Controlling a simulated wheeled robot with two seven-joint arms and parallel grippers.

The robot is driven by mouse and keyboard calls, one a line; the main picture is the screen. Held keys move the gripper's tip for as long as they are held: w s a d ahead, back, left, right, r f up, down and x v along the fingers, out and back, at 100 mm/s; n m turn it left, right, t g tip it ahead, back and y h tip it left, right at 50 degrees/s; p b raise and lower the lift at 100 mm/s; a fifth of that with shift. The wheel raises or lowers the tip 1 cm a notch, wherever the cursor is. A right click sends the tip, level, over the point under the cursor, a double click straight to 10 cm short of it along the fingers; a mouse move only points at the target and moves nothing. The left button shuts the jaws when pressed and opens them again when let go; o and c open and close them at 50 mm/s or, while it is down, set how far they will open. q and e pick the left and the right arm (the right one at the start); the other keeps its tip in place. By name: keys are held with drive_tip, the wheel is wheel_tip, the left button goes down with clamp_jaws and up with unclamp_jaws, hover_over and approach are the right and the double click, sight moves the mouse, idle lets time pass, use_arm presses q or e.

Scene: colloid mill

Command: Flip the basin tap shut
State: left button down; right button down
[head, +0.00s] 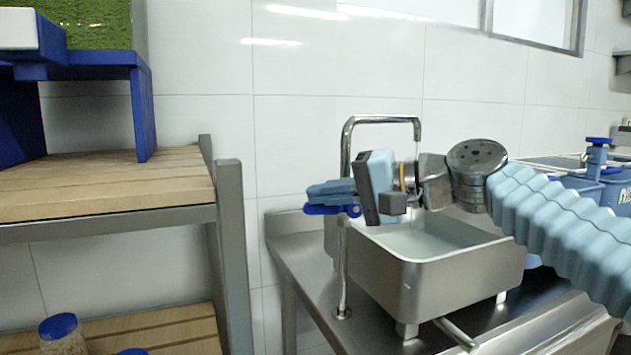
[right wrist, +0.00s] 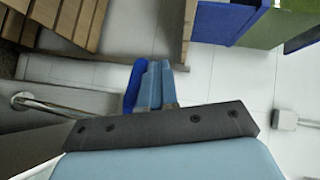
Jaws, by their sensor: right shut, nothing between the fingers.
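The basin tap (head: 347,140) is a chrome pipe that rises from the counter left of the basin (head: 450,275) and bends over to a downturned spout. A dark blue piece (head: 322,210), apparently its lever, shows just under my fingers and lies about level. It also shows beside the fingers in the right wrist view (right wrist: 131,88). My right gripper (head: 330,190) is shut and empty, with its pale blue fingers pointing left across the pipe. I cannot tell whether they touch the lever. My gripper hides the middle of the pipe. My left gripper is out of view.
The basin stands on a steel counter (head: 300,250) with a pale surface inside. A wooden-slat shelf rack (head: 110,185) with a blue stand (head: 143,110) is at the left. Blue containers (head: 605,185) stand at the far right. A white tiled wall is behind.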

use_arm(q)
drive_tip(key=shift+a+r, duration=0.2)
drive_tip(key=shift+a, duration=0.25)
use_arm(e)
drive_tip(key=shift+f+h, duration=0.25)
drive_tip(key=shift+h, duration=0.05)
drive_tip(key=shift+a, duration=0.1)
